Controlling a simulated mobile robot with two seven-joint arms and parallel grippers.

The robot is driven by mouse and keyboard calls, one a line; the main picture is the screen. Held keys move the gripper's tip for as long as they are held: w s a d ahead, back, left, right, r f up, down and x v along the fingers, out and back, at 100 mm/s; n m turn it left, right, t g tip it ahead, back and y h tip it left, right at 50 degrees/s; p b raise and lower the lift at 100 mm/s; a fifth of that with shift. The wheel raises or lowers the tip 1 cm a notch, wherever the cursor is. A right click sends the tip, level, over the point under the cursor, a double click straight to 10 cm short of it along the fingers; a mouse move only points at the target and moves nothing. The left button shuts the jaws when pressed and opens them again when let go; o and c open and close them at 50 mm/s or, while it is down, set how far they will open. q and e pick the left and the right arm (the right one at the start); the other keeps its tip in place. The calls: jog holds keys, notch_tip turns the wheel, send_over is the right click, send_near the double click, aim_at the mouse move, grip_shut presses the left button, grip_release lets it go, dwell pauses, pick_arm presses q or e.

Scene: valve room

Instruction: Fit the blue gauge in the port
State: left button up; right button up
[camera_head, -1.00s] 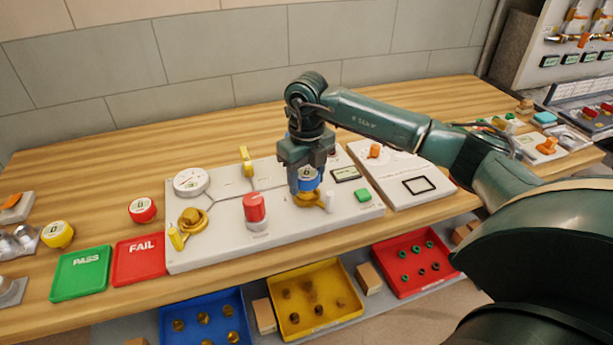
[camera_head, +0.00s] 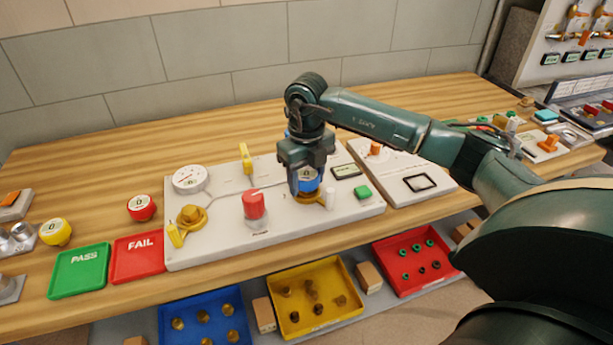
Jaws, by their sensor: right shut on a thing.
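The blue gauge (camera_head: 308,181) is upright between the fingers of my right gripper (camera_head: 306,176), which is shut on it. Its pale dial faces the camera. Directly under it is a brass port (camera_head: 310,197) on the white valve panel (camera_head: 215,256). The gauge's lower end is at the port and seems to touch it; how deep it sits is hidden. My left gripper is not in view.
The panel also bears a white dial gauge (camera_head: 190,179), a red cylinder (camera_head: 254,205), a yellow lever (camera_head: 246,159), a white peg (camera_head: 330,198) and a green button (camera_head: 362,192). Red (camera_head: 142,207) and yellow gauges (camera_head: 55,232) stand left, near green PASS (camera_head: 80,270) and red FAIL trays (camera_head: 138,260).

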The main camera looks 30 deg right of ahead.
jog(key=shift+f+b, duration=0.35)
jog(key=shift+f, duration=0.1)
dwell(1.1)
dwell(0.4)
jog(key=o, duration=1.2)
jog(key=shift+r+p, duration=2.8)
jog(key=shift+r, duration=1.25)
jog(key=shift+f, duration=0.1)
